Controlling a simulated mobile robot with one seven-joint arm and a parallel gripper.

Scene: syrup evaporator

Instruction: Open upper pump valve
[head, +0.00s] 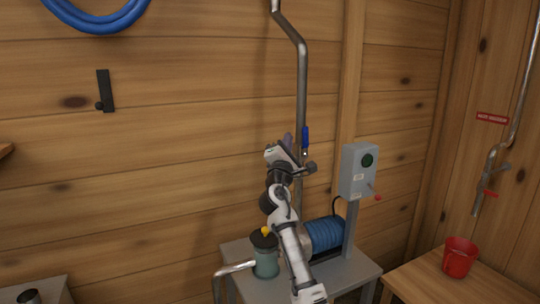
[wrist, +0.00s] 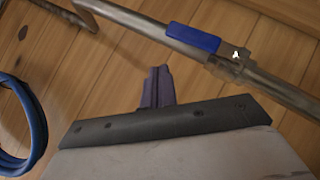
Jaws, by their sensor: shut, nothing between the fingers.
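The upper pump valve has a blue lever handle (head: 305,137) on the vertical steel pipe (head: 302,85) above the pump. In the head view the handle stands upright along the pipe. In the wrist view the blue handle (wrist: 192,38) lies along the pipe beside the valve body (wrist: 232,62). My gripper (head: 288,140) is at the pipe, just left of the handle in the head view. In the wrist view its dark fingers (wrist: 157,85) are together and empty, apart from the handle in the picture. Whether they touch the pipe cannot be told.
The pump with a blue motor (head: 325,234) and a green canister (head: 265,256) stands on a grey bench (head: 345,280) below. A grey switch box (head: 359,171) is right of the pipe. A red bucket (head: 459,257) sits on a wooden table. A blue hose (head: 98,24) hangs upper left.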

